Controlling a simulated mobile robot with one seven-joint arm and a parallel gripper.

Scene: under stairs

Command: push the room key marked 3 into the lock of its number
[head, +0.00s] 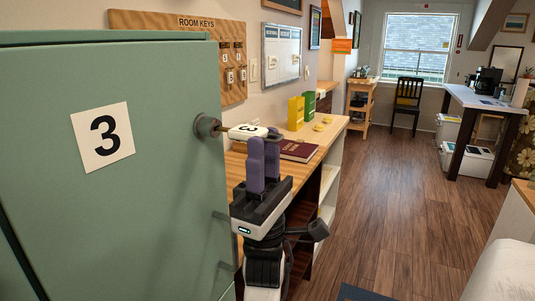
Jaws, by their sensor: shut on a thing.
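A green door (120,220) with a white card marked 3 (105,136) fills the left of the head view. Its round metal lock (207,126) sits near the right edge. My gripper (262,160) is right of the lock, its purple fingers shut on a white key tag marked 3 (246,131). The brass key shaft (224,129) points left from the tag to the lock and its end appears to meet the lock face. I cannot tell how deep the tip is. The fingers hide part of the tag.
Behind my gripper, a wooden counter (325,134) holds a dark red book (298,150), yellow and green boxes and small yellow items. A board labelled ROOM KEYS (180,26) hangs on the wall with several tags. The wooden floor (400,215) to the right is clear.

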